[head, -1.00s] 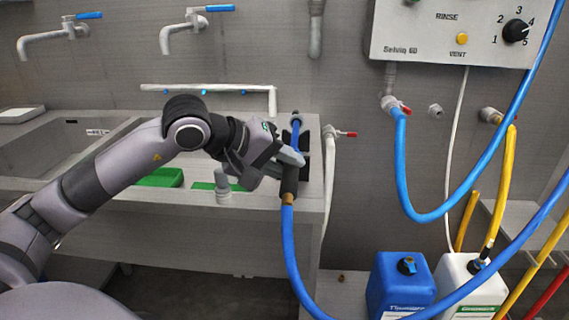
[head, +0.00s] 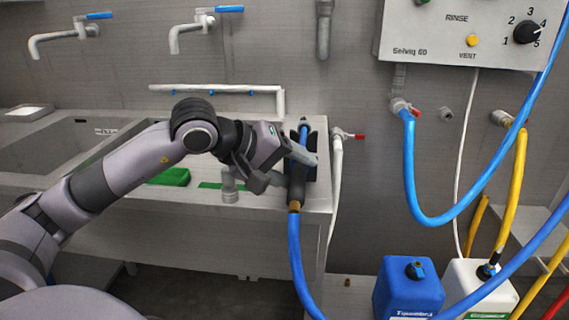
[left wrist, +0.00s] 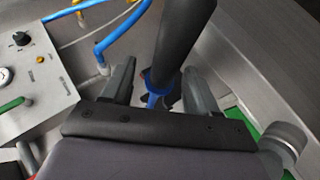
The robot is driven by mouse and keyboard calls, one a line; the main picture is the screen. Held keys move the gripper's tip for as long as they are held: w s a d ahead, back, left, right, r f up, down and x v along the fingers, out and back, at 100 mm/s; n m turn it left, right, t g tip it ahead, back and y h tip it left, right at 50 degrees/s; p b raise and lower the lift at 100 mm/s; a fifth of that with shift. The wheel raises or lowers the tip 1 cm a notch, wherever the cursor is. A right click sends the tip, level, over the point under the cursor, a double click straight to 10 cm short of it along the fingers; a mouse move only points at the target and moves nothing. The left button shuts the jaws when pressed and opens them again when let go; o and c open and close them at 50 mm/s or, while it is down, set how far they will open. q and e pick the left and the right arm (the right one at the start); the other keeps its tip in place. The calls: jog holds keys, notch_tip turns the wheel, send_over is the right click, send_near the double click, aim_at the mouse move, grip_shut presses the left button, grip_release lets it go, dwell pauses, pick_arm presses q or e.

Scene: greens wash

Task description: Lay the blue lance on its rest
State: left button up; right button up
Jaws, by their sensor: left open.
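The blue lance (head: 297,188) has a black grip, a blue front part and a brass fitting that leads into a blue hose. It lies along the right end of the steel counter, over its black rest (head: 312,168), and seems to lie on it; the contact is partly hidden by my gripper. My left gripper (head: 284,172) is open at the lance, with its fingers apart. In the left wrist view the black grip (left wrist: 183,40) passes between the two spread fingers, with blue showing below it. My right gripper is not in view.
Green items (head: 170,177) lie on the counter (head: 265,208) beside a grey fitting (head: 229,186). A white pipe with a red-handled valve (head: 347,135) is close right of the rest. Blue and white canisters (head: 408,290) stand lower right, with hoses hanging across.

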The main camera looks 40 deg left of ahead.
pick_arm(q)
jog(key=b+v, duration=0.2)
jog(key=v, duration=0.2)
jog(key=shift+s+a, duration=0.15)
jog(key=shift+s, duration=0.15)
jog(key=shift+s+a+r+b, duration=0.25)
jog(key=shift+s+r+b, duration=0.15)
jog(key=shift+s+r, duration=0.4)
jog(key=shift+r, duration=0.1)
